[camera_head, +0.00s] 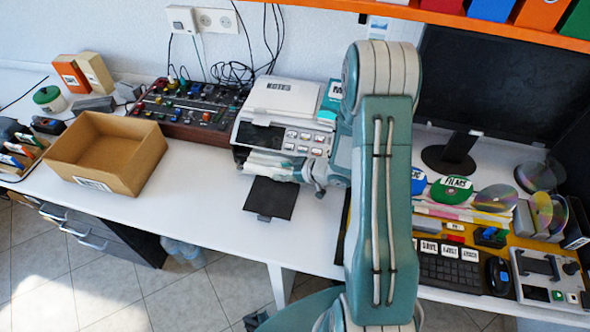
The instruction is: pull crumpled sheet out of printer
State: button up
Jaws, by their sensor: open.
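The printer (262,134) stands on the white desk near the back wall, left of my arm. It has a dark slot area and a panel of pale buttons on its front. White, uneven paper (266,163) shows low at the printer's front, above a black tray (270,198) that sticks out over the desk. My gripper (314,182) is open at the printer's lower right front corner, beside the right end of the paper. My arm hides part of the gripper and the printer's right side. Contact between fingers and paper cannot be told.
An open cardboard box (128,170) stands left of the printer, with a control board (190,108) behind it. To the right are a monitor (490,85), discs (495,198) and a keyboard (447,268). An orange shelf (480,27) hangs above. Desk between box and tray is clear.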

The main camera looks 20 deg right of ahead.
jog(key=shift+w+a+f, duration=0.15)
jog(key=shift+w+f, duration=0.2)
jog(key=shift+w, duration=0.1)
grip_shut()
jog(key=shift+a, duration=0.1)
jog(key=shift+s, duration=0.1)
jog(key=shift+s+a+r, duration=0.1)
jog(key=shift+s+a, duration=0.65)
jog(key=shift+s, duration=0.3)
jog(key=shift+s+a+r, duration=0.1)
jog(key=shift+s+a, duration=0.7)
jog(key=shift+s, duration=0.3)
jog(key=shift+s+a+r, duration=0.1)
jog(key=shift+s+a, duration=0.65)
jog(key=shift+s, duration=0.3)
jog(key=shift+s+a+r, duration=0.2)
jog(key=shift+s+r, duration=0.05)
jog(key=shift+r, duration=0.9)
jog(key=shift+s+a+r, duration=0.2)
jog(key=shift+s+r, duration=0.05)
jog(key=shift+r, duration=0.9)
jog(key=shift+s+a+r, duration=0.2)
jog(key=shift+s+r, duration=0.05)
jog(key=shift+r, duration=0.9)
